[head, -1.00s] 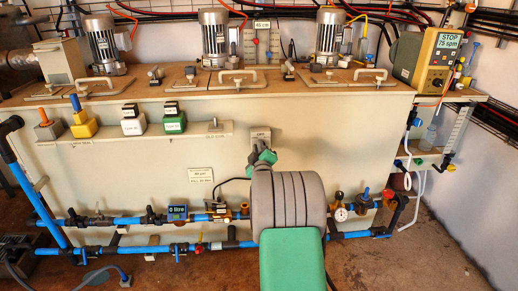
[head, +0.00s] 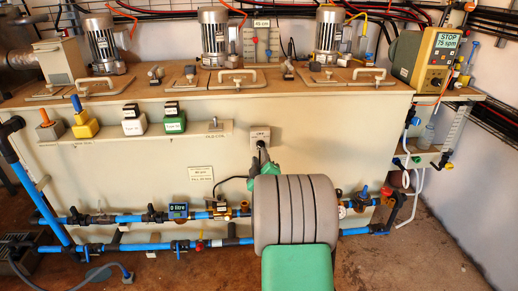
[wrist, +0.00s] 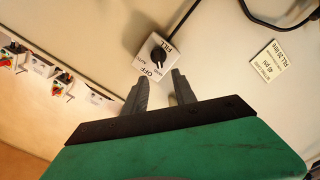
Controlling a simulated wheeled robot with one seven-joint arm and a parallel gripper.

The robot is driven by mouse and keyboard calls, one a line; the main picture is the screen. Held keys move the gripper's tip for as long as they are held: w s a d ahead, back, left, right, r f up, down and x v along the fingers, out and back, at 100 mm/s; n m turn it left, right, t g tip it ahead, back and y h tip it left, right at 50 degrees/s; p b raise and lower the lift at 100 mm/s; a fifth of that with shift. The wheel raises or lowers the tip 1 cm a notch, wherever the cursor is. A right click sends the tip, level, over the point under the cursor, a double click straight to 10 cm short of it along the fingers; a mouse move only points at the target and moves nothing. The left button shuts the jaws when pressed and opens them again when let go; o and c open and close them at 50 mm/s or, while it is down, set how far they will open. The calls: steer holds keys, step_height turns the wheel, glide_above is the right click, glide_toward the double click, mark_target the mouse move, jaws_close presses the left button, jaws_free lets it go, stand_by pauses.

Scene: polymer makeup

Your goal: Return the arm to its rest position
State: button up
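My arm (head: 295,210), grey rounded links with a green section, is in front of the cream tank at lower middle in the head view. My gripper (wrist: 160,76) shows in the wrist view with its two dark fingers apart and nothing between them. Beyond the fingertips is a white switch plate with a black knob (wrist: 158,53), labelled OFF and FILL.
The tank (head: 100,165) fills the space ahead, with blue pipes (head: 125,247) low along its front. A control box (head: 435,58) reads STOP 75 spm. Floor is open at right.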

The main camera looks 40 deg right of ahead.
steer(key=shift+s+a, duration=0.2)
steer(key=shift+s, duration=0.1)
steer(key=s+a+r+m+g+y+p, duration=0.1)
steer(key=a+r+g+y+p, duration=0.55)
steer(key=a+r+p, duration=1.4)
steer(key=s+a+r+g+y+p, duration=0.1)
steer(key=s+a+r+p, duration=0.2)
steer(key=s+a+p, duration=0.1)
steer(key=s+a+r+m+g+y+p, duration=0.1)
steer(key=s+a+r+g+p, duration=0.1)
steer(key=s+a, duration=0.4)
steer(key=s+a+r+m+g+y+p, duration=0.1)
steer(key=s+a+r+p, duration=0.3)
steer(key=s, duration=0.5)
steer(key=a+g+p, duration=0.1)
steer(key=p, duration=0.1)
steer(key=shift+s+a+r+p, duration=0.25)
steer(key=shift+a+r+p, duration=0.05)
steer(key=shift+p, duration=0.1)
